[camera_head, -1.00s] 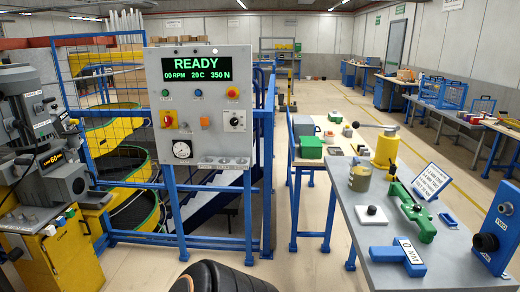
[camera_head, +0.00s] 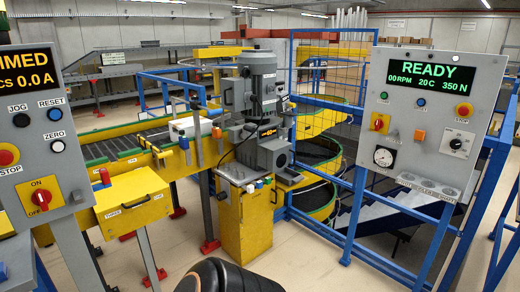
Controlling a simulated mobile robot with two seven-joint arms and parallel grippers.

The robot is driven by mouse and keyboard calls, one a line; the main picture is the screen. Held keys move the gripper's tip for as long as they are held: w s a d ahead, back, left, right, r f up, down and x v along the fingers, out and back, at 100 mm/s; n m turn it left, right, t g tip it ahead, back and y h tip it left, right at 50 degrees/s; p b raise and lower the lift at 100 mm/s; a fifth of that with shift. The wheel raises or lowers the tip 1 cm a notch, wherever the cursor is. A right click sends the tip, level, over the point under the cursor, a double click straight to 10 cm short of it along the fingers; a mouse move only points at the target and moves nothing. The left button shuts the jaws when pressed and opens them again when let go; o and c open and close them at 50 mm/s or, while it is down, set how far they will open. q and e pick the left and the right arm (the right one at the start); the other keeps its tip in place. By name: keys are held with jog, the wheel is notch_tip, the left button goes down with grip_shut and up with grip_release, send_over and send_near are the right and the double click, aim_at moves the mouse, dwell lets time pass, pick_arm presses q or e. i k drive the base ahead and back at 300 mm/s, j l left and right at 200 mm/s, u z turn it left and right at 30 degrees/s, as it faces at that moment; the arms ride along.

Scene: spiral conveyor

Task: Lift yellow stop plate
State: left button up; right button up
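I cannot pick out the yellow stop plate with certainty, as many yellow parts show. A conveyor with yellow side rails (camera_head: 112,131) runs from the left towards a grey motor unit (camera_head: 262,85) on a yellow cabinet (camera_head: 246,222). A white box (camera_head: 190,128) sits on the conveyor just left of the motor. Small yellow and red fittings stand along the near rail by the box, too small to tell apart. Neither of my grippers is in view.
A grey READY panel (camera_head: 424,115) stands on a blue frame at right. Another control panel (camera_head: 38,135) stands close at left, beside a yellow box marked THREE (camera_head: 132,203). A spiral conveyor (camera_head: 322,165) rises behind blue mesh.

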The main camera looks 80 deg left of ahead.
aim_at(143, 142)
jog(key=u, duration=1.55)
